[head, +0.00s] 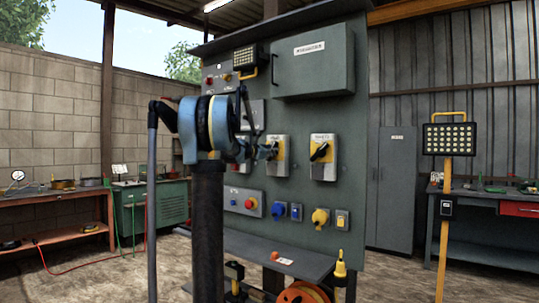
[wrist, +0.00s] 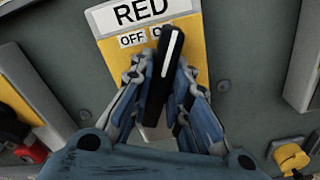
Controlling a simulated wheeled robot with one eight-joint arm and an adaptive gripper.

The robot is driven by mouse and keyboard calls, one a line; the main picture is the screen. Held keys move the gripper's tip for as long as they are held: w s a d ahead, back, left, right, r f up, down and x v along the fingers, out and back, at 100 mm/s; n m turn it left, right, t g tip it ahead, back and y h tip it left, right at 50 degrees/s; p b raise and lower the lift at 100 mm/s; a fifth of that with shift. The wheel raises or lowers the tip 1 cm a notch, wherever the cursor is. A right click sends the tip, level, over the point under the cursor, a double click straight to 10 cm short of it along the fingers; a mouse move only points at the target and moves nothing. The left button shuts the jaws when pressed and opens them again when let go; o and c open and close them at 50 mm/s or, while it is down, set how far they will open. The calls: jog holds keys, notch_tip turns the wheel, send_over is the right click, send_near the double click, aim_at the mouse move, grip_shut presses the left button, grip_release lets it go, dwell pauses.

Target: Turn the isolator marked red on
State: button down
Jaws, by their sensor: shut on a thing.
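The isolator marked RED (wrist: 188,28) is a yellow plate with a white name label and small OFF and ON labels. Its black handle (wrist: 172,52) has a white line, points up and a little right, and its tip covers part of the ON label. My gripper (wrist: 162,72) is shut on this handle, with one blue-grey finger on each side. In the head view my gripper (head: 263,151) reaches the middle isolator (head: 279,166) on the grey-green panel; my arm hides part of the panel on the left.
Another isolator (head: 323,170) with a black handle is on the right. Below are a red button box (head: 250,204), blue switches and a yellow knob (head: 320,217). A shelf (head: 290,262) juts out under the panel. A lamp stand (head: 442,210) stands right, with open floor before it.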

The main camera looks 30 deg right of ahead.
jog(key=shift+f+m, duration=0.1)
jog(key=shift+m, duration=1.5)
jog(key=c, duration=1.5)
grip_release()
jog(key=shift+a, duration=0.1)
jog(key=v, duration=1.1)
jog(key=shift+s+a+f, duration=0.1)
jog(key=shift+a, duration=0.3)
